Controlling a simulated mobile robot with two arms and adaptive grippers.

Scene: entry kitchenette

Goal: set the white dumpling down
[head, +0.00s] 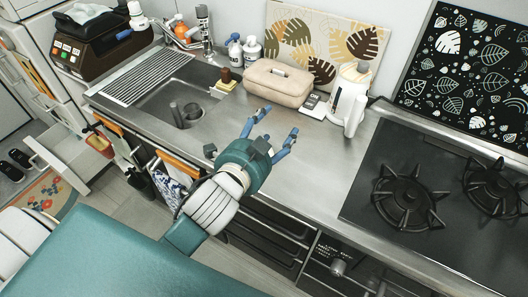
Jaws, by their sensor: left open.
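My left gripper (278,121) reaches over the front part of the steel counter (315,160), between the sink and the stove. Its blue fingers are spread apart, and nothing shows between them. I cannot make out a white dumpling for certain. A crumpled white thing (88,13) lies on top of a dark brown appliance (85,40) at the upper left, too small to identify. My right gripper is not in view.
A beige lidded box (278,84) and a white kettle (347,100) stand behind the gripper. The sink (178,95) with a drying rack (148,76) is at left; the black stove (435,205) is at right. Counter between sink and stove is mostly clear.

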